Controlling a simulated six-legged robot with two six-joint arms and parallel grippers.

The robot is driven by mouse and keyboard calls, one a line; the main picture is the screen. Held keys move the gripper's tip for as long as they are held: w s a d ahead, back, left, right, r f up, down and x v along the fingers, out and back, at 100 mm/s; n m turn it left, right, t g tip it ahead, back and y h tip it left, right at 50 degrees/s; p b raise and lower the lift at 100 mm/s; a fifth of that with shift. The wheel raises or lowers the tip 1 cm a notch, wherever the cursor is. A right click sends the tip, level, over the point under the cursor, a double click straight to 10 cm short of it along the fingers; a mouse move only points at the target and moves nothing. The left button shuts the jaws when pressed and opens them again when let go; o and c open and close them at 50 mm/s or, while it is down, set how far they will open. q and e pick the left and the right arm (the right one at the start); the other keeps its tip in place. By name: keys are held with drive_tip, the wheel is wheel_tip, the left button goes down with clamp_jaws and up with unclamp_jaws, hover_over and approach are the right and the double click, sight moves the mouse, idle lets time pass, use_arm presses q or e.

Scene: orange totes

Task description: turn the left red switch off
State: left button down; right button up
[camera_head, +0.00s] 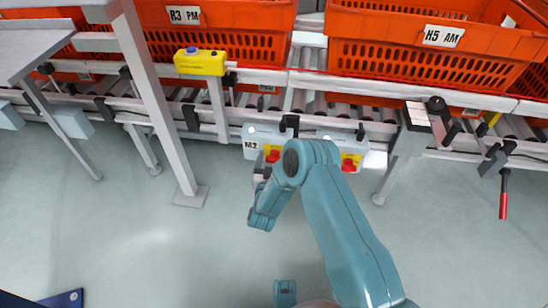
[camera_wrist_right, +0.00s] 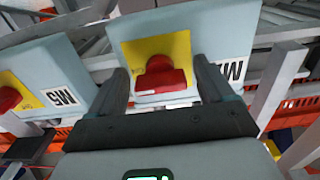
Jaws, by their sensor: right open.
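The left red switch (camera_head: 272,156) sits on a yellow plate on the grey box labelled M2 (camera_head: 251,143), under the conveyor's front rail. It also shows in the right wrist view (camera_wrist_right: 161,76), its red handle lying crosswise. My right gripper (camera_head: 262,174) is at this box, partly hidden by its own arm in the head view. In the wrist view its two dark fingers (camera_wrist_right: 162,84) are open, one on each side of the red handle, with gaps visible; contact cannot be told. A second red switch (camera_head: 349,163) is on the box to the right. My left gripper is not in view.
Orange totes (camera_head: 213,45) stand on the roller conveyor behind. A yellow box with a blue button (camera_head: 200,62) is mounted on the rail at left. Grey conveyor legs (camera_head: 404,150) stand on both sides.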

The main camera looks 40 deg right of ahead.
drive_tip(key=c, duration=1)
drive_tip(key=shift+c, duration=0.2)
